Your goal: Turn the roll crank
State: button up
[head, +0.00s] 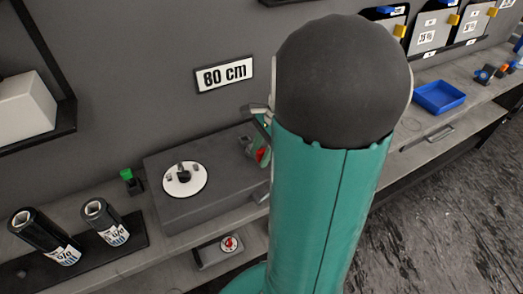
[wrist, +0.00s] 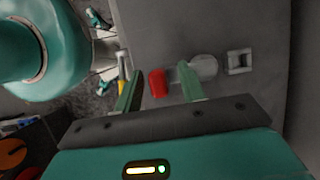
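In the wrist view a red crank handle (wrist: 157,83) shows between the two green fingers of my gripper (wrist: 160,88). The fingers are apart, with a clear gap on the right of the red handle; it lies closer to the left finger, and I cannot tell if they touch. A pale grey round part (wrist: 204,67) is just beyond the right finger. In the head view a small red part (head: 262,155) shows at the right end of a dark grey box (head: 222,171); my arm hides most of that area, including most of my gripper.
On the box is a white disc with a dark knob (head: 184,178). A green button (head: 127,174) and two dark labelled rolls (head: 104,220) stand left. A blue tray (head: 438,97) lies on the bench at right. An "80 cm" sign (head: 224,75) hangs on the wall.

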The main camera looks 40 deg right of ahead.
jog(key=shift+s+r, duration=0.1)
jog(key=shift+s, duration=0.1)
jog(key=shift+c, duration=1.1)
jog(key=shift+w, duration=0.1)
grip_shut()
jog(key=shift+d, duration=0.1)
